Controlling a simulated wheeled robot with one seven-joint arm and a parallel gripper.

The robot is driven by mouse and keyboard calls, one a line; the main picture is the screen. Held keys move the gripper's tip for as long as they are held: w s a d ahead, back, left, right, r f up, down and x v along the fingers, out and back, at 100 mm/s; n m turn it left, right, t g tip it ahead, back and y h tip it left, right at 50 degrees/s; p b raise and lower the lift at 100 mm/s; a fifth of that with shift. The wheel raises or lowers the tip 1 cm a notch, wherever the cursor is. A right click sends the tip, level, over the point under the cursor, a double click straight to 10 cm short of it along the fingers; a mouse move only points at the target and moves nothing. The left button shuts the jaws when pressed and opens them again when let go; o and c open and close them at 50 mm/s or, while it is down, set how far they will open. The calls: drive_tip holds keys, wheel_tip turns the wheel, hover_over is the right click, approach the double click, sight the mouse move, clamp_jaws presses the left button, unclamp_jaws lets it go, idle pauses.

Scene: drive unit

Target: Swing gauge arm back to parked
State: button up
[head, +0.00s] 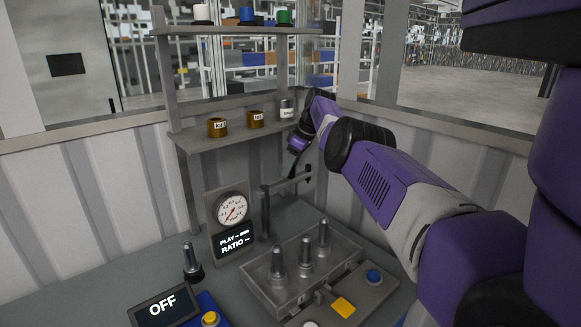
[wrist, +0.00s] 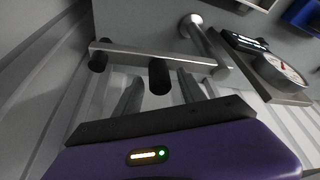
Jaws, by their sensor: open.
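The gauge arm (head: 285,182) is a grey bar on an upright post (head: 265,212) beside the dial unit. In the head view it reaches right from the post, towards the wall. In the wrist view the bar (wrist: 130,52) crosses the picture, with the post (wrist: 203,38) at its right end. A black peg (wrist: 159,76) hangs from its middle and a dark tip (wrist: 98,58) is at its left end. My gripper (wrist: 160,95) is open and empty. Its fingers show either side of the black peg in the picture; contact cannot be told. In the head view my gripper (head: 304,172) is close to the bar's outer end.
A dial gauge (head: 232,208) with a display (head: 235,241) stands left of the post. A grey block with several upright metal pegs (head: 306,257) lies in front. Shelves (head: 235,132) with jars are above. An OFF screen (head: 163,306) is at front left.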

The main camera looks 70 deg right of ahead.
drive_tip(key=shift+r, duration=0.1)
drive_tip(key=b+v, duration=0.1)
drive_tip(key=v, duration=0.6)
drive_tip(key=shift+r+b, duration=0.3)
drive_tip(key=shift+b, duration=0.05)
drive_tip(key=shift+s, duration=0.15)
